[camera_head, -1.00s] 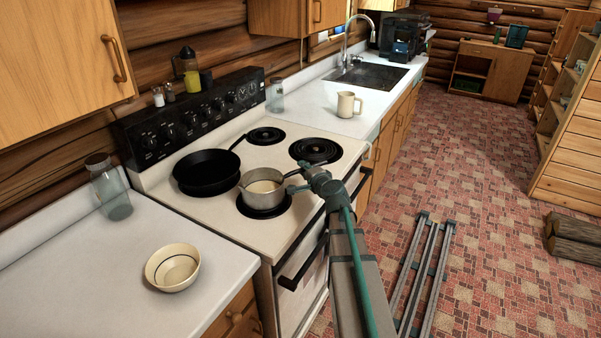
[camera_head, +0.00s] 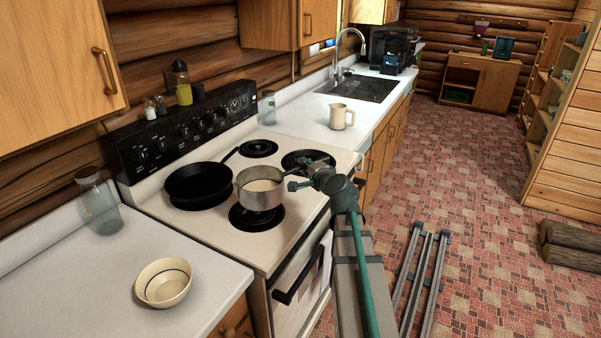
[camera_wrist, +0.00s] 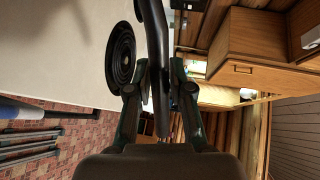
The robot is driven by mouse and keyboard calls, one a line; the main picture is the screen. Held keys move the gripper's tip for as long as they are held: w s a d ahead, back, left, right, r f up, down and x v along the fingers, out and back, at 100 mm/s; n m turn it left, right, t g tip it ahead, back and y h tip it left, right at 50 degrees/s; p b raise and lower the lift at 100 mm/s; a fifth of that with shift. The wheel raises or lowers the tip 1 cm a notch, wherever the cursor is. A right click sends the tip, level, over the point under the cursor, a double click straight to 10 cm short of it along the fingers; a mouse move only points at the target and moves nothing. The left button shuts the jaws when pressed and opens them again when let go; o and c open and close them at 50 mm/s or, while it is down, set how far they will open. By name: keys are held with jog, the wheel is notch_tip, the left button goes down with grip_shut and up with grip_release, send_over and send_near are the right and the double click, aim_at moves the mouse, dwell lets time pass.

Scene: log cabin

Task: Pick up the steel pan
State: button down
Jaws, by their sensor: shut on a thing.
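The steel pan (camera_head: 260,195) is a small grey saucepan with pale contents. In the head view it is raised a little above the front left burner (camera_head: 256,218), whose black coil shows below it. My gripper (camera_head: 306,178) is at the pan's right and is shut on its handle. In the wrist view the dark handle (camera_wrist: 153,40) runs down between the two fingers of my gripper (camera_wrist: 160,85). The pan's body is not clearly visible there.
A black skillet (camera_head: 199,186) sits on the stove (camera_head: 225,239) just left of the pan. A cream bowl (camera_head: 163,283) and a glass jar (camera_head: 97,203) stand on the left counter. A cream pitcher (camera_head: 341,117) stands on the far counter.

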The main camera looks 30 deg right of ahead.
jog(key=s+d+r+b, duration=0.1)
jog(key=s+r, duration=0.3)
jog(key=s, duration=0.5)
jog(key=shift+d+r+b, duration=0.35)
jog(key=shift+d+b, duration=0.05)
jog(key=shift+s, duration=0.2)
dwell(0.4)
jog(key=shift+d, duration=0.1)
